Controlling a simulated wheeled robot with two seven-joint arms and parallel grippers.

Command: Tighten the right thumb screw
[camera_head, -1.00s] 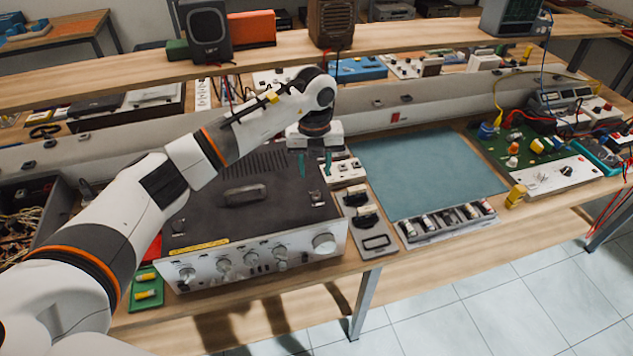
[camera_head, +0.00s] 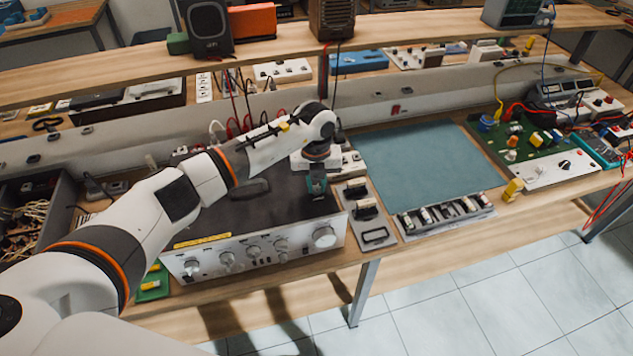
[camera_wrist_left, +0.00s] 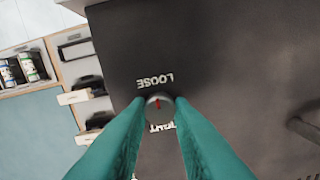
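The hifi amplifier (camera_head: 290,215), with a dark top and silver front, sits on the bench. The right thumb screw (camera_wrist_left: 159,104) is a small round grey head with a red mark, on the dark top. The word LOOSE is beside it; a second word, probably TIGHT, is partly hidden by the fingers. My left gripper (camera_head: 317,188) is at the top's right side, its green fingers pointing down. In the wrist view the fingertips (camera_wrist_left: 160,100) are on opposite sides of the screw head and appear to touch it. The left thumb screw is not visible. My right gripper is not in view.
Right of the amplifier are a grey holder (camera_head: 372,232) with dark pieces, a blue-green mat (camera_head: 425,170) and a tray of small cylinders (camera_head: 445,215). A green circuit board (camera_head: 530,140) is farther right. A shelf (camera_head: 270,50) crosses behind my left arm.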

